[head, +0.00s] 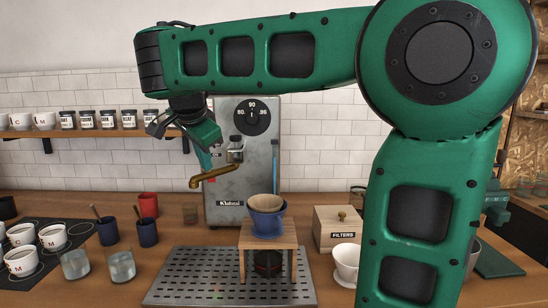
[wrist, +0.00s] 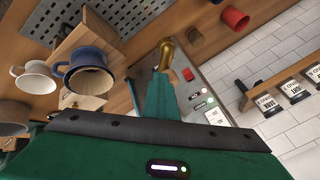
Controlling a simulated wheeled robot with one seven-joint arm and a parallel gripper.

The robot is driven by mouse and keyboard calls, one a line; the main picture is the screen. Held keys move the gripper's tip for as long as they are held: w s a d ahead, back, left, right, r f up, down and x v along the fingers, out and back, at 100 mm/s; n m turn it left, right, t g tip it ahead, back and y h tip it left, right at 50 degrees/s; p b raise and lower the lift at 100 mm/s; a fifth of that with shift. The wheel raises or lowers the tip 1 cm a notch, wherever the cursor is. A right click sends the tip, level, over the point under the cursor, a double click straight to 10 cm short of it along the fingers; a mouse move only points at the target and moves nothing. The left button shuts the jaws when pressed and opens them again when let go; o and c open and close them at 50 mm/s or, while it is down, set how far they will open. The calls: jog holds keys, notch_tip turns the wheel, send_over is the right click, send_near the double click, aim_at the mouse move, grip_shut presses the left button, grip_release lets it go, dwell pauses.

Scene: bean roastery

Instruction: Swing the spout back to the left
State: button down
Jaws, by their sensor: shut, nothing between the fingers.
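The brass spout (head: 214,175) sticks out from the tap on the steel boiler (head: 243,190). In the head view it points left, its tip bent down over the counter left of the wooden stand. In the wrist view the spout (wrist: 166,53) shows just beyond my fingertips. My gripper (head: 208,168) is shut and empty, pointing down just above and beside the spout in the head view. In the wrist view my gripper (wrist: 164,80) shows as closed green fingers. I cannot tell whether they touch the spout.
A wooden stand (head: 250,240) holds a blue dripper (head: 266,221) right of the spout. A perforated drip tray (head: 190,277) lies below. A red cup (head: 148,204) and blue cups (head: 146,232) stand left. A shelf (head: 90,133) with jars is behind.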

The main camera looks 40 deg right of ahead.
jog(key=shift+w+a+r, duration=0.1)
jog(key=shift+w+a, duration=0.1)
jog(key=shift+a, duration=0.05)
jog(key=s+a+r, duration=0.5)
jog(key=s+r, duration=0.3)
